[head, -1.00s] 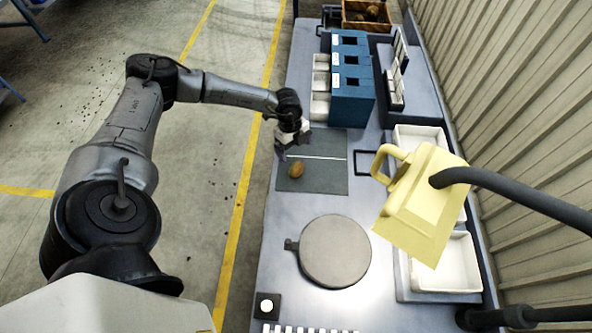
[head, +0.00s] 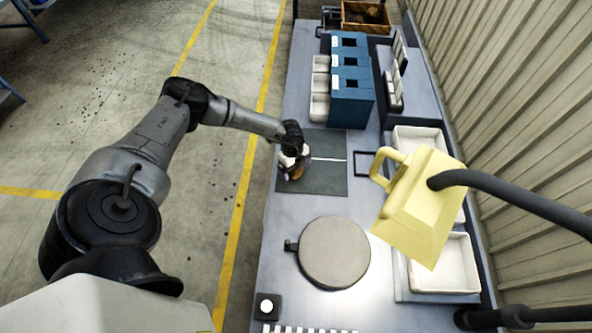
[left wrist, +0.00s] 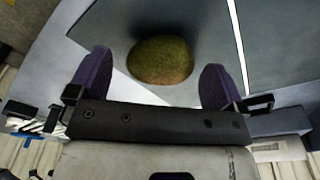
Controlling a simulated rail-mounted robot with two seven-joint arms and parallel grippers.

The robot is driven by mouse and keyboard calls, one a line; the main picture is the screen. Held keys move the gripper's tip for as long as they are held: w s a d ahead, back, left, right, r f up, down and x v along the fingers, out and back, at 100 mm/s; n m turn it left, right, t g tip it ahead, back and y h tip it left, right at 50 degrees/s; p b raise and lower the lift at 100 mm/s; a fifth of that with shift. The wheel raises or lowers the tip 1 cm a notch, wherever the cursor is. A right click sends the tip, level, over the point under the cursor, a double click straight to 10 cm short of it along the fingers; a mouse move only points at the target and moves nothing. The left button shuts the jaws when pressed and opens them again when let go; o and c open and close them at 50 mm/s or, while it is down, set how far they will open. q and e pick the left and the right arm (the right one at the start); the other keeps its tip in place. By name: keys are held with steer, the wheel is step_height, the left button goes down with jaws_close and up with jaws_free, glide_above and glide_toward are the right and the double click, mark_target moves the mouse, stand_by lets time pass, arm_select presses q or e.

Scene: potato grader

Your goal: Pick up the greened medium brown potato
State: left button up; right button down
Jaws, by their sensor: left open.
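The greened brown potato (left wrist: 160,60) lies on the dark grey mat (head: 325,182). In the left wrist view it sits between and just beyond the two purple fingertips of my left gripper (left wrist: 155,80), with a gap on each side. In the head view my left gripper (head: 292,172) is low over the left part of the mat and partly hides the potato (head: 297,173). The gripper is open and empty. My right gripper is not in view.
A round grey plate (head: 335,252) lies nearer on the table. Blue boxes (head: 352,85) with white trays stand beyond the mat. A wooden crate (head: 366,17) stands far back.

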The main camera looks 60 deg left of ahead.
arm_select(q)
steer(key=shift+d+f, duration=0.15)
steer(key=shift+f, duration=0.9)
steer(key=c, duration=1)
steer(key=shift+r, duration=0.1)
